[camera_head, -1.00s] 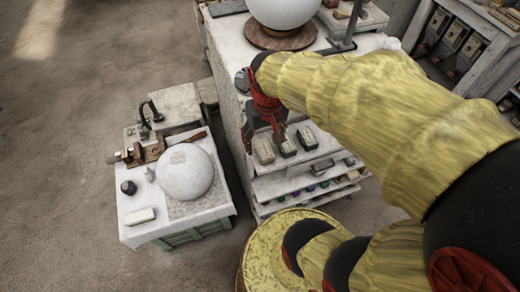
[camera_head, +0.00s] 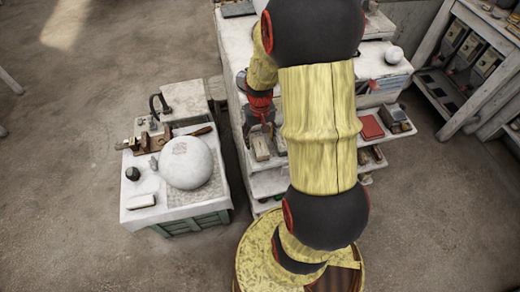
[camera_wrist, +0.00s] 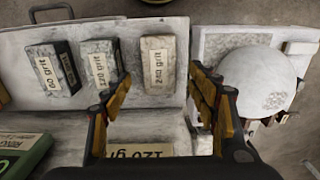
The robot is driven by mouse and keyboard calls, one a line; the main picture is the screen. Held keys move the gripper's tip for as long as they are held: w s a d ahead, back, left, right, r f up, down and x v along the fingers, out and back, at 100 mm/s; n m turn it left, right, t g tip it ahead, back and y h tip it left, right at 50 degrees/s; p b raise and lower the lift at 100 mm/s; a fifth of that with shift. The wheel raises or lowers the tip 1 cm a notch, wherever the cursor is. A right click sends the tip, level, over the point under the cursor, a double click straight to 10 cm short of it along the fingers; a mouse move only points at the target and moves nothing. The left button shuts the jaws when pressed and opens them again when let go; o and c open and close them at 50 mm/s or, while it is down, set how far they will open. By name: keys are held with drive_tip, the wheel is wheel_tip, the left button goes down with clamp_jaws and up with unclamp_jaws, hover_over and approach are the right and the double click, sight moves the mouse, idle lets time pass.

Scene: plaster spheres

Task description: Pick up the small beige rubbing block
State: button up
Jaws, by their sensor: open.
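Three rubbing blocks lie in a row on a pale shelf, labelled 60 grit (camera_wrist: 53,73), 120 grit (camera_wrist: 98,66) and 240 grit (camera_wrist: 158,63) in the wrist view. The 240 grit block looks the most beige; the other two look greyer with dark sides. My gripper (camera_wrist: 161,80) is open and empty, its fingertips spread either side of the near end of the 240 grit block in the picture. I cannot tell the height between them. In the head view my gripper (camera_head: 257,128) hangs over the shelf, with one block (camera_head: 260,147) visible just below it.
A white sphere (camera_head: 186,163) stands on a low table (camera_head: 207,203) to the left, with a pale block (camera_head: 141,201) and tools. A green box (camera_wrist: 23,155) is at the wrist view's lower left. A red item (camera_head: 371,127) lies right of my arm.

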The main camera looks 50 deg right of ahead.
sight(261, 146)
drive_tip(key=f, duration=0.4)
drive_tip(key=shift+s+f, duration=0.1)
drive_tip(key=shift+s, duration=0.15)
drive_tip(key=shift+c, duration=0.7)
clamp_jaws()
